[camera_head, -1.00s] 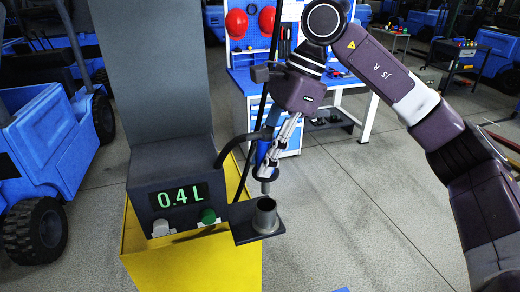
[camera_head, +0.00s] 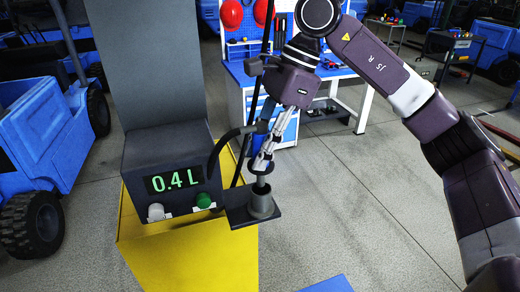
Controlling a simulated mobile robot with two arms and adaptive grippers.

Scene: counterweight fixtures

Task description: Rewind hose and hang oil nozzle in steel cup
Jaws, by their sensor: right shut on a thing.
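The steel cup (camera_head: 261,204) stands on a dark bracket plate at the right side of the dispenser. My right gripper (camera_head: 262,163) is above the cup, shut on the oil nozzle (camera_head: 260,186). The nozzle points down and its lower end is at the cup's mouth, seemingly inside it. The gripper fingers hide part of the nozzle. The black hose (camera_head: 222,146) curves from the nozzle area to the left, close to the dispenser. My left gripper is out of view.
The dispenser (camera_head: 165,150) has a display reading 0.4 L, a white button (camera_head: 156,212) and a green button (camera_head: 204,200), on a yellow base (camera_head: 185,262). A blue workbench (camera_head: 240,80) stands behind. Blue vehicles (camera_head: 40,140) are at left. Floor to the right is open.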

